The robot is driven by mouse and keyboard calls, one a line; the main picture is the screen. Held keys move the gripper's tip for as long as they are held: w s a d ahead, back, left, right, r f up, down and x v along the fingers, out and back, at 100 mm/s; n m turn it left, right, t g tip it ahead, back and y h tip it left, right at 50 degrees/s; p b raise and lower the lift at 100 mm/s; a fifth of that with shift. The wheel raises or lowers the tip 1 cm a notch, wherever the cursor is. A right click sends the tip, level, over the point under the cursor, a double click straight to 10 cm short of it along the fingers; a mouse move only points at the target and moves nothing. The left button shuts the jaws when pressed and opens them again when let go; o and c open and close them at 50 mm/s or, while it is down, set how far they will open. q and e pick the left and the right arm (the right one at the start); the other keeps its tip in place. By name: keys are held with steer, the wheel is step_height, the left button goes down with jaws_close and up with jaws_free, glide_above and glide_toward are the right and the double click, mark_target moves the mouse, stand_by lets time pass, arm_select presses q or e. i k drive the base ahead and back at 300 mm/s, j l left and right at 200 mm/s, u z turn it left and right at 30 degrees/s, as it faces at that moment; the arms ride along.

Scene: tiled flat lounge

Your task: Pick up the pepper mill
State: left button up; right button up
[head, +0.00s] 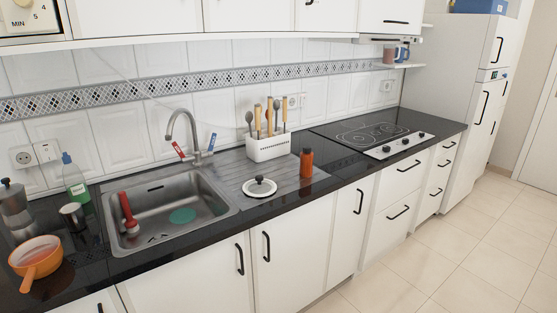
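A small orange-brown cylinder with a darker top (306,162) stands upright on the counter, right of the drainboard and near the front edge. It looks most like the pepper mill, but it is too small to be sure. A red long-necked object (128,213) leans inside the sink at its left side; I cannot tell what it is. Neither of my grippers shows in the head view.
The dark counter (340,160) also bears a white utensil holder (268,149), a round lid (260,187), the sink (205,205) with its faucet, and a cooktop (372,137). An orange saucepan (38,258), moka pot (14,206) and green bottle (74,180) stand left. The tiled floor is clear.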

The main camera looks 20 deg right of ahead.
mark_target(305, 171)
steer(key=i+l+u, duration=0.3)
steer(key=l, duration=1.1)
steer(key=k+l+u, duration=0.1)
steer(key=l+u, duration=0.2)
steer(key=l, duration=1)
